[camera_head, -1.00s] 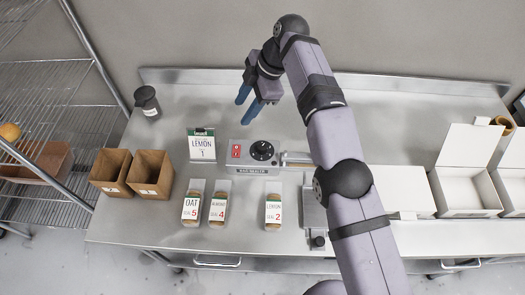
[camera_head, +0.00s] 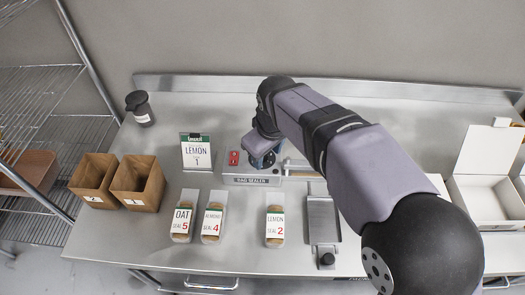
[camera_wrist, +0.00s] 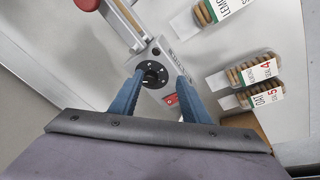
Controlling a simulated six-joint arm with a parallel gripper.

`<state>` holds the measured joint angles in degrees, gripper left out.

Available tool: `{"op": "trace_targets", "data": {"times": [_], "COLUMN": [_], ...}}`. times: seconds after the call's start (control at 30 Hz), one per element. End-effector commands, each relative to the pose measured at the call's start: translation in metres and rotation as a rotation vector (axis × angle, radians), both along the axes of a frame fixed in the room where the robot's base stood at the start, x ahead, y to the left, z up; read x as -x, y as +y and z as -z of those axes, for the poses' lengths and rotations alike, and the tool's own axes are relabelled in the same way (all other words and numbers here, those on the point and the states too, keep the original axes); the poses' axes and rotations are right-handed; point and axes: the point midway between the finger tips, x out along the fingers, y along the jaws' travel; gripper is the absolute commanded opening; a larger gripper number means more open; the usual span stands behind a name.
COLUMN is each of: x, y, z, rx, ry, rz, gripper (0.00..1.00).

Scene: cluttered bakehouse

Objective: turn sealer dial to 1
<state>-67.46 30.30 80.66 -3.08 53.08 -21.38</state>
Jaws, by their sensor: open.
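In the wrist view the dial appears between the fingertips, closer to the left one. I cannot tell whether a finger touches it, nor which number it points to. A card reading LEMON 1 (camera_head: 196,153) stands left of the sealer.
Labelled bags, oat 5 (camera_head: 181,221), almond 4 (camera_head: 212,220) and lemon 2 (camera_head: 275,226), lie in front of the sealer. Two brown boxes (camera_head: 138,184) and a dark jar (camera_head: 140,108) stand left. A white box (camera_head: 484,202) is at right.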

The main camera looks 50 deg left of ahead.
Motion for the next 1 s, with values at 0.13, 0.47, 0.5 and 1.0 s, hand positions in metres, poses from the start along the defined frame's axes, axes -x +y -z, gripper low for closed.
{"op": "trace_targets", "data": {"times": [0.13, 0.47, 0.5, 1.0], "x": [-0.01, -0.013, -0.013, -0.02], "y": [0.016, 0.024, 0.024, 0.035], "z": [-0.007, -0.01, -0.01, 0.024], "rx": [-0.107, -0.187, -0.188, -0.182], "ry": [0.025, 0.099, 0.1, 0.103], "rz": [0.239, 0.502, 0.508, 0.511], "gripper": [0.42, 0.42, 0.42, 0.42]}}
